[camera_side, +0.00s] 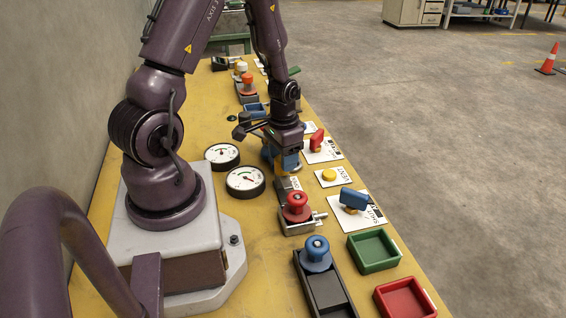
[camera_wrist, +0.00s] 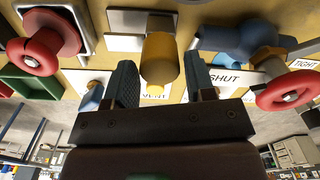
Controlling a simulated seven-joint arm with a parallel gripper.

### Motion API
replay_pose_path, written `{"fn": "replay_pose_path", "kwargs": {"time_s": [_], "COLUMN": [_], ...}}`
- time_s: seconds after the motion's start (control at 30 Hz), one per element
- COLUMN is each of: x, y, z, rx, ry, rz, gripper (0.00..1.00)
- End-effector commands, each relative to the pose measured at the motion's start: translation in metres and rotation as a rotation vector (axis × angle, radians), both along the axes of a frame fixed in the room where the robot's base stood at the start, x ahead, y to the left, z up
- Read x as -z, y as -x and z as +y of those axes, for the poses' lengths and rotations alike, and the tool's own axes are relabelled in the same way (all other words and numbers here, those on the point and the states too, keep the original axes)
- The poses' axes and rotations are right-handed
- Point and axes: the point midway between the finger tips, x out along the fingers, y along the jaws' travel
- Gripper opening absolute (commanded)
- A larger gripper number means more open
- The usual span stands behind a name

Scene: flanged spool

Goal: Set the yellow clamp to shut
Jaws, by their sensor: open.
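A yellow upright cylindrical part (camera_wrist: 160,62), seemingly the yellow clamp's handle, stands between my fingers in the wrist view, over a pale plate. In the side view a yellow patch (camera_side: 288,162) shows under my gripper (camera_side: 283,158); the rest is hidden behind my gripper. My gripper (camera_wrist: 159,62) is open, with one blue-grey finger on each side of the yellow part. Gaps show on both sides, so I see no grip. A SHUT label (camera_wrist: 224,80) lies to the right of my fingers; I cannot tell which device it marks.
A red spool (camera_side: 297,207) in a grey holder and a blue handle (camera_side: 353,198) stand nearer the side camera. A yellow button (camera_side: 329,175) and a red handle (camera_side: 317,140) stand to the right. Two gauges (camera_side: 245,181) sit left. Green (camera_side: 375,250) and red trays (camera_side: 405,299) are in front.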

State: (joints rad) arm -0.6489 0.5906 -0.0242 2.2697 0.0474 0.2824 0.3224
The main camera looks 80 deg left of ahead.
Motion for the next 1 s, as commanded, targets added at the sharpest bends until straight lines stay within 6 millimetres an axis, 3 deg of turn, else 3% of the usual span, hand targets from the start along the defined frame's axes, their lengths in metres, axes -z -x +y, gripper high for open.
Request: {"fn": "replay_pose_path", "kwargs": {"time_s": [0.2, 0.53, 0.77, 0.87, 1.0], "x": [0.019, 0.022, 0.021, 0.021, 0.021], "y": [0.0, 0.0, 0.0, -0.001, -0.002], "z": [0.0, 0.0, 0.0, -0.002, -0.023], "rx": [-0.001, -0.001, -0.001, 0.0, 0.005], "ry": [0.0, -0.001, -0.001, 0.0, 0.001], "rz": [0.001, -0.001, -0.001, 0.0, 0.001], "gripper": [0.5, 0.5, 0.0, 0.0, 0.0]}}
